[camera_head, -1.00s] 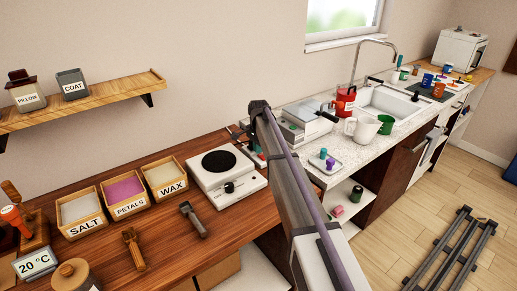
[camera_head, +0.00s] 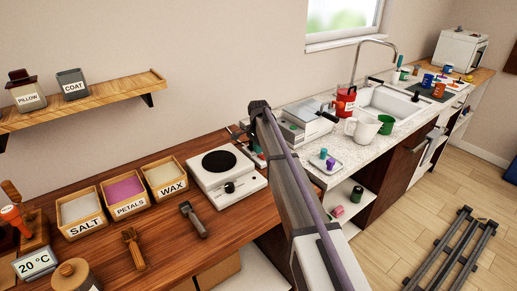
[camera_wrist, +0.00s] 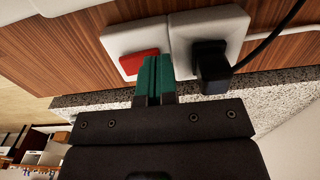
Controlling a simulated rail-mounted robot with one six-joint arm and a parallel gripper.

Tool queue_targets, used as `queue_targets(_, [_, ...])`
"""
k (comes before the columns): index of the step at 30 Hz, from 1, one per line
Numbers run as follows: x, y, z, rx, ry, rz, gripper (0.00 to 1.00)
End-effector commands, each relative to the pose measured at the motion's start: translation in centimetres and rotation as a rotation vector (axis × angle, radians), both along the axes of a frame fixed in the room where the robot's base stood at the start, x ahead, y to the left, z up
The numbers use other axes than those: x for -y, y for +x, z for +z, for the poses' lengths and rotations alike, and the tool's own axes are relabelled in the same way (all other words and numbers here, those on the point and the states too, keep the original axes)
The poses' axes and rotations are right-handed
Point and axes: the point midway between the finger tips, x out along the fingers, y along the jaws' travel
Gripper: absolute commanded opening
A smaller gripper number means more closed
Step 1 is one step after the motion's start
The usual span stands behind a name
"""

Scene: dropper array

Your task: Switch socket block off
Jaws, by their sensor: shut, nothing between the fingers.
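The socket block (camera_wrist: 204,42) is a pair of white plates on a wood panel in the wrist view. Its left plate carries a red rocker switch (camera_wrist: 138,62), and its right plate holds a black plug (camera_wrist: 210,62) with a cable. My gripper (camera_wrist: 155,62) has green fingers, shut together with nothing between them. The fingertips are at the right edge of the red switch and partly cover it; whether they touch it I cannot tell. In the head view my arm hides the gripper and the block.
A black cable (camera_wrist: 265,47) runs up from the plug. A speckled counter edge (camera_wrist: 275,90) lies close to the gripper. In the head view a white hotplate (camera_head: 226,172) stands on the wooden bench left of my arm, and a scale (camera_head: 303,122) stands on the counter.

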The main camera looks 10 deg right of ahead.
Motion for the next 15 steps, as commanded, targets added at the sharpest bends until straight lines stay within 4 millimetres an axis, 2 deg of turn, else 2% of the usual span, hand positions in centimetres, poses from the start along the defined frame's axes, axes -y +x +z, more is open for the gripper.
queue_targets(1, [0.0, 0.0, 0.51, 0.0, 0.0, 0.0, 0.0])
queue_targets(11, [0.01, 0.01, 0.5, 0.0, 0.0, 0.0, 0.0])
queue_targets(15, [-0.02, 0.08, 1.14, 0.0, 0.0, 0.0, 0.0])
